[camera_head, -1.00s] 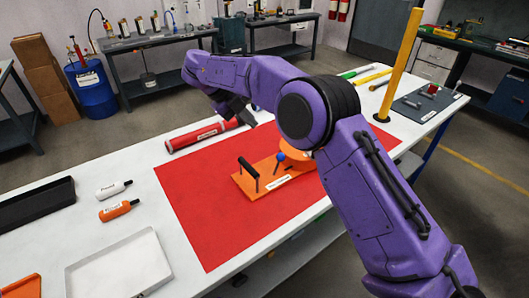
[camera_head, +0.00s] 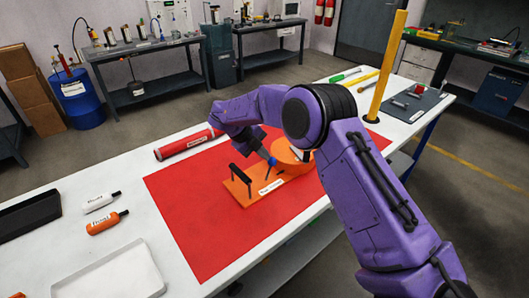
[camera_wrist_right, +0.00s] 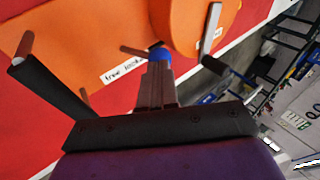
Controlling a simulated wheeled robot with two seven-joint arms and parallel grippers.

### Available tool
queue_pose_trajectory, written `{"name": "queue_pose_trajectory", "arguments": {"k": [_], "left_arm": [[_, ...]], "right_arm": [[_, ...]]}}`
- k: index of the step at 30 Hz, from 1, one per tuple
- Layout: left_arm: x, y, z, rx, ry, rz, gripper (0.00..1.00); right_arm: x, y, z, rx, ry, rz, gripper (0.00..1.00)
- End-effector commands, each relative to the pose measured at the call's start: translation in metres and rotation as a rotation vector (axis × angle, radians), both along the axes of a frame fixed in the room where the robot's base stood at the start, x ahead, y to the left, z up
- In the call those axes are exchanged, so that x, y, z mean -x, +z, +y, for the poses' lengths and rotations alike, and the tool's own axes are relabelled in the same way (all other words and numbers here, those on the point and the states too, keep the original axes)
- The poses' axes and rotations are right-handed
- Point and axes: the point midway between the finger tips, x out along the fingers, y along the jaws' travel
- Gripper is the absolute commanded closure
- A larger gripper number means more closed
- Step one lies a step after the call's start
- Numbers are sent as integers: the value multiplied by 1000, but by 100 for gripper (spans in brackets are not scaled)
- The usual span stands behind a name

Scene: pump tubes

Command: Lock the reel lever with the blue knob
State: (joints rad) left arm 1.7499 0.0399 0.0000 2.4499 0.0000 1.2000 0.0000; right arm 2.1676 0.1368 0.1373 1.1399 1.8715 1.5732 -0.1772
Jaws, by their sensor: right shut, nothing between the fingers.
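The orange base plate (camera_head: 241,192) lies on the red mat, with a black handle (camera_head: 240,174) at its left and a round orange reel (camera_head: 290,151) at its right. The blue knob (camera_head: 272,161) stands between them. My right gripper (camera_head: 268,155) is shut and empty, its tips right at the knob. In the right wrist view the closed fingers (camera_wrist_right: 158,72) point at the blue knob (camera_wrist_right: 159,54) and partly hide it; I cannot tell whether they touch. There a grey lever (camera_wrist_right: 210,30) with a black grip lies over the reel (camera_wrist_right: 190,22). My left gripper is out of view.
A red tube (camera_head: 188,144) lies behind the mat (camera_head: 190,230). Two small bottles (camera_head: 104,211) and a white tray (camera_head: 110,278) are at the left. A yellow post (camera_head: 388,65) stands at the right. The front part of the mat is clear.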

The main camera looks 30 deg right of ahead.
Motion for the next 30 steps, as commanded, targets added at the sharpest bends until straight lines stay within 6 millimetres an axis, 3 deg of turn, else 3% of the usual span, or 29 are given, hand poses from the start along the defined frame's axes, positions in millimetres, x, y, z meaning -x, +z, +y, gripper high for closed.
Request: {"name": "queue_pose_trajectory", "arguments": {"k": [30], "left_arm": [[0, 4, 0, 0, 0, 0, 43]], "right_arm": [[3, -18, -21, -105, -2, 15, 100]]}}
